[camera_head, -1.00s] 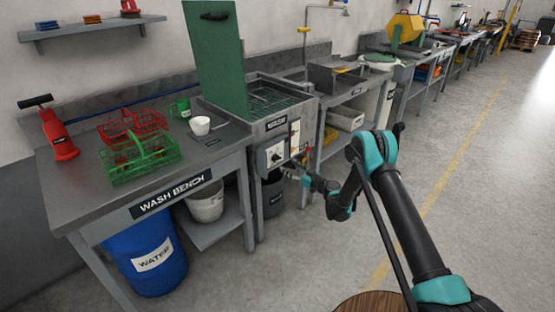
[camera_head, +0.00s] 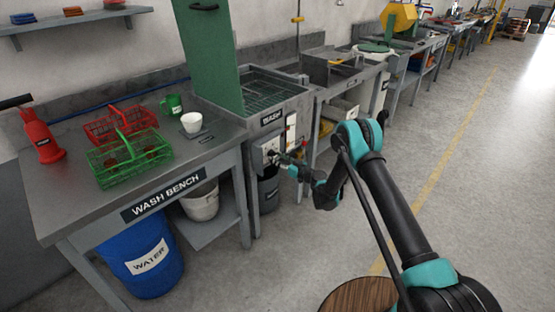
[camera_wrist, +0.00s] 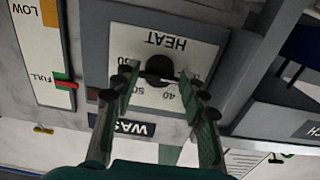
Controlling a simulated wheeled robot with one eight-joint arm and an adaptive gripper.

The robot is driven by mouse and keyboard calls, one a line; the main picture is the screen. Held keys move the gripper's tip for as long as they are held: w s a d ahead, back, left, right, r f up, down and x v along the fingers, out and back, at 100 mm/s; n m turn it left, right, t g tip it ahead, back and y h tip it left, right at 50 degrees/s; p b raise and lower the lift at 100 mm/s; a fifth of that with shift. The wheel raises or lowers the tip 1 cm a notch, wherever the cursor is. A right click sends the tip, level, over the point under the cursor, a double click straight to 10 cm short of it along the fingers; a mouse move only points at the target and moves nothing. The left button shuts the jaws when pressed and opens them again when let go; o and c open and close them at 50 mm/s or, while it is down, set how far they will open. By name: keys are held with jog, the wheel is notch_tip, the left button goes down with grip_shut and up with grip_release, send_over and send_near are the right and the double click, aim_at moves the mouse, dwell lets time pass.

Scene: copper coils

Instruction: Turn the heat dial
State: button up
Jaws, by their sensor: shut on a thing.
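The heat dial (camera_wrist: 160,68) is a round black knob on a white plate marked HEAT, upside down in the wrist view. My gripper (camera_wrist: 158,80) has a fingertip on each side of the dial and is shut on it. In the head view my gripper (camera_head: 281,160) meets the front panel of the wash unit (camera_head: 262,146), where the fingers mostly hide the dial. The dial's pointer and exact setting are hard to read.
A level gauge (camera_wrist: 45,55) marked LOW and FULL is beside the dial plate. The wash unit's green lid (camera_head: 208,55) stands open. The floor at right is clear.

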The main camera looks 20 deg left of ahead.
jog(key=shift+c, duration=0.7)
